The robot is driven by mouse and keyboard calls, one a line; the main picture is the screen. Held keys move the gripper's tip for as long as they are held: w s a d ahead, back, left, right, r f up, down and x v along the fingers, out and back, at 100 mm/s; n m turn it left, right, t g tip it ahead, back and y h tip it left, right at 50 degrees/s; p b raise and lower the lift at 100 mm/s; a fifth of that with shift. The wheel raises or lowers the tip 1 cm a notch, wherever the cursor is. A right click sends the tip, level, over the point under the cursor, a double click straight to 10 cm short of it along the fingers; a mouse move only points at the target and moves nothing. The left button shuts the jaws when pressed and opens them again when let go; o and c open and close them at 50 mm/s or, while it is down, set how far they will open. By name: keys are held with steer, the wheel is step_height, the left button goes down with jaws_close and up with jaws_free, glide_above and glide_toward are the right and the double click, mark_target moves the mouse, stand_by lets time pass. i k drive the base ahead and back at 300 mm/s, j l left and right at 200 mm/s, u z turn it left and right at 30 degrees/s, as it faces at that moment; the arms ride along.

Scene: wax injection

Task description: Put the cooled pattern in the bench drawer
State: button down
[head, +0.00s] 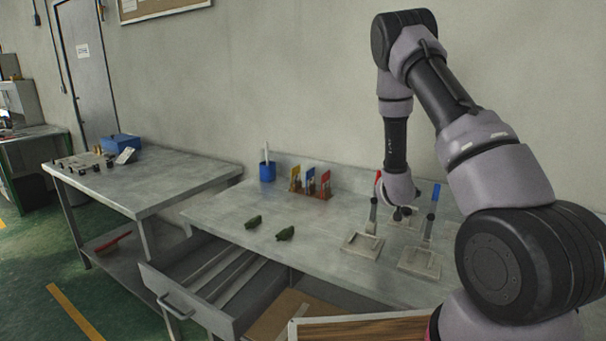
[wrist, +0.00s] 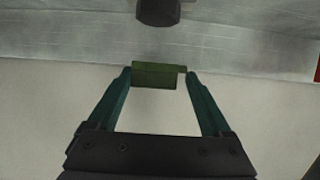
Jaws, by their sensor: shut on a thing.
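My gripper (wrist: 158,76) is shut on a small green wax pattern (wrist: 155,74), held between the two fingertips in the wrist view. In the head view my gripper (head: 402,212) hangs over the right part of the bench, among the lever clamps; the held pattern cannot be made out there. Two other dark green patterns (head: 253,222) (head: 286,233) lie apart on the bench top (head: 225,212), left of my gripper. The bench drawer (head: 205,300) is pulled open below the bench's front left; the part of its inside that shows looks empty.
Clamp fixtures with upright levers (head: 362,243) (head: 420,262) stand near my gripper. A rack of coloured tools (head: 311,183) and a blue cup (head: 267,171) stand at the back. A second table (head: 150,180) is at the left. A blurred dark object (wrist: 158,12) shows beyond the fingertips.

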mark_target(247, 300)
steer(key=k+j, duration=0.75)
